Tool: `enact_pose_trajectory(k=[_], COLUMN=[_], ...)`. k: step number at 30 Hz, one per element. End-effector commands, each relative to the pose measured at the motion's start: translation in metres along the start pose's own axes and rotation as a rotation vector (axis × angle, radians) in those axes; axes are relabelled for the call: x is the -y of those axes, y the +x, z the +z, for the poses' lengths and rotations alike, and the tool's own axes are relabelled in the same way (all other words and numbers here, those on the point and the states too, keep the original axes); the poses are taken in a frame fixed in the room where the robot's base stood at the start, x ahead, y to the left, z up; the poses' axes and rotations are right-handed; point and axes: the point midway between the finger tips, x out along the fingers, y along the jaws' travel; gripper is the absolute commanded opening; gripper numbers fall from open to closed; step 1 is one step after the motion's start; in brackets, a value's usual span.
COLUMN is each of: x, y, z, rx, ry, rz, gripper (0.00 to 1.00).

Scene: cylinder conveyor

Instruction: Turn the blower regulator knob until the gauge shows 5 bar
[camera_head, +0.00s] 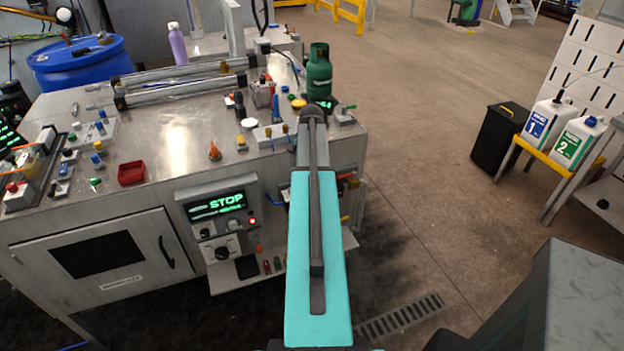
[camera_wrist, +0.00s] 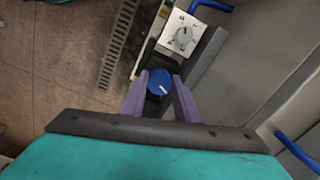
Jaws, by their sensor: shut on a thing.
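A round blue knob (camera_wrist: 160,82) with a white pointer mark shows in the wrist view. My gripper (camera_wrist: 159,84) is shut on it, with one purple finger on each side.
A green gas bottle (camera_head: 319,72) stands on the bench near my arm. A lit STOP display (camera_head: 217,203) is on the bench front.

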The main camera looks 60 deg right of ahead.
Motion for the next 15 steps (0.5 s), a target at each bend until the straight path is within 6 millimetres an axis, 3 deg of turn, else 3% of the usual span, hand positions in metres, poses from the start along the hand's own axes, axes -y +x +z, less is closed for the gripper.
enact_pose_trajectory(k=[15], x=[-0.0018], y=[-0.0016], z=[-0.0057], rx=[-0.011], ry=[0.047], rz=[0.000], gripper=[0.06])
